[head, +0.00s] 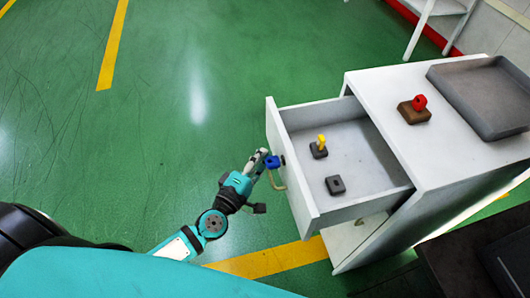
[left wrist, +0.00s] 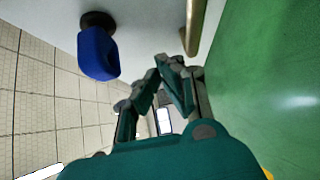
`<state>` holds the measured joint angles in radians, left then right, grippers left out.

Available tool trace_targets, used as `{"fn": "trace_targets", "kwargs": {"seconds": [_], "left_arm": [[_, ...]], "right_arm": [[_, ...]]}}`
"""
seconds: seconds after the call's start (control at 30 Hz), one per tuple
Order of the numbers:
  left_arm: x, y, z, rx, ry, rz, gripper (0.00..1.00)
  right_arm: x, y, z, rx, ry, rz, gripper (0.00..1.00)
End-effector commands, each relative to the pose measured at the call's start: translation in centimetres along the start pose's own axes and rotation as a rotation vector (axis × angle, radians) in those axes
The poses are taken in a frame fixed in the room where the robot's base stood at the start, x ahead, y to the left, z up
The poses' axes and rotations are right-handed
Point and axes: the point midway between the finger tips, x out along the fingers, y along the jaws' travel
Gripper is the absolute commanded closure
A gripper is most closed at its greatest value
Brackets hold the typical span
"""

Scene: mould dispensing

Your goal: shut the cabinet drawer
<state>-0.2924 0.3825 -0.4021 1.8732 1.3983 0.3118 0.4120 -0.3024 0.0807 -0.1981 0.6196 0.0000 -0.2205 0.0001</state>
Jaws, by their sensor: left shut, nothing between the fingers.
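The white cabinet (head: 390,120) has its drawer (head: 350,135) pulled out to the left. The drawer's front panel (head: 285,165) carries a brass handle (head: 276,181) and a blue knob (head: 272,162). My left gripper (head: 259,156) is shut and empty, outside the front panel and beside the knob. In the left wrist view, the shut fingertips (left wrist: 166,62) point toward the white front panel (left wrist: 145,20), between the blue knob (left wrist: 98,54) and the handle (left wrist: 194,28). I cannot tell whether they touch the panel. My right gripper is not in view.
Inside the drawer are a dark block with a yellow peg (head: 319,147) and a dark empty block (head: 335,185). On the cabinet top are a brown block with a red piece (head: 414,111) and a grey tray (head: 437,78). Green floor (head: 180,100) is clear to the left.

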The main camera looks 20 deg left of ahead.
Motion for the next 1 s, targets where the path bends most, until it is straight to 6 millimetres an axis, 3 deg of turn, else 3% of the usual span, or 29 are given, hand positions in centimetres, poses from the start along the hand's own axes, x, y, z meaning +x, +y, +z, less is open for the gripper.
{"fn": "trace_targets", "kwargs": {"seconds": [0.67,1.0], "left_arm": [[1.2,0.0,1.2,0.001,0.001,0.0,1.0],[5.1,0.4,5.1,-0.003,0.001,0.003,1.0]], "right_arm": [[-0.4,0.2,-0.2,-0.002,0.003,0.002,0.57],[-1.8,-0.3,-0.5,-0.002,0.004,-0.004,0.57]]}}
